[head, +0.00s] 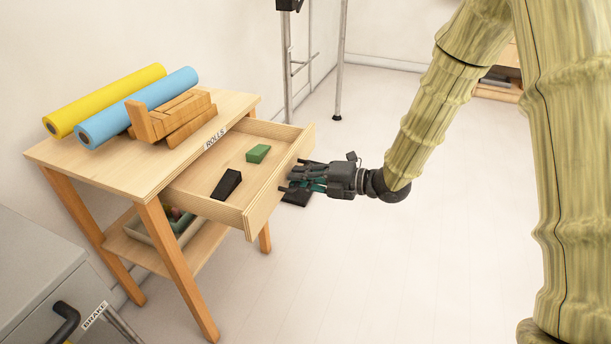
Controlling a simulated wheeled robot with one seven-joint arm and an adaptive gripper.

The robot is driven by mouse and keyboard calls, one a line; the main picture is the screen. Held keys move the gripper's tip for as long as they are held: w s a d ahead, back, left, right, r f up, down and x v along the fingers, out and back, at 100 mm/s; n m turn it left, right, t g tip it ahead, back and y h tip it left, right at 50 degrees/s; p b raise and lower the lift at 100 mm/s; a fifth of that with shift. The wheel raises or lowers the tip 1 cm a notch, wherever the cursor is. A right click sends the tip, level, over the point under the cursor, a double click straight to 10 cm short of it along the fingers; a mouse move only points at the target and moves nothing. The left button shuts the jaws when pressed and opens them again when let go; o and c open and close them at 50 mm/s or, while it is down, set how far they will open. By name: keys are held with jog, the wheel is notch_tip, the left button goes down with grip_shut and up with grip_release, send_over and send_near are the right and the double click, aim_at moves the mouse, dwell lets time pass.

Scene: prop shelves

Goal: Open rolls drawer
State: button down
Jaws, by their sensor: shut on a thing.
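The rolls drawer (247,222) is the pale wooden drawer under the top of a small wooden table (110,160). A label reading "ROLLS" (216,139) is on the table's edge above it. The drawer stands pulled well out, and its inside shows. In it lie a green block (258,153) and a black wedge (226,184). My gripper (293,182) is at the drawer's front, near the middle, shut on the drawer's handle. The handle itself is hidden by my fingers and the drawer front.
A yellow roll (105,99), a blue roll (137,107) and a wooden rack (172,116) lie on the table top. A tray (188,232) sits on the lower shelf. A grey cabinet labelled "BRAKE" (40,275) stands front left.

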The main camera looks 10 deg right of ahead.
jog(key=shift+s, duration=0.1)
jog(key=c, duration=1.5)
grip_release()
jog(key=v, duration=1.2)
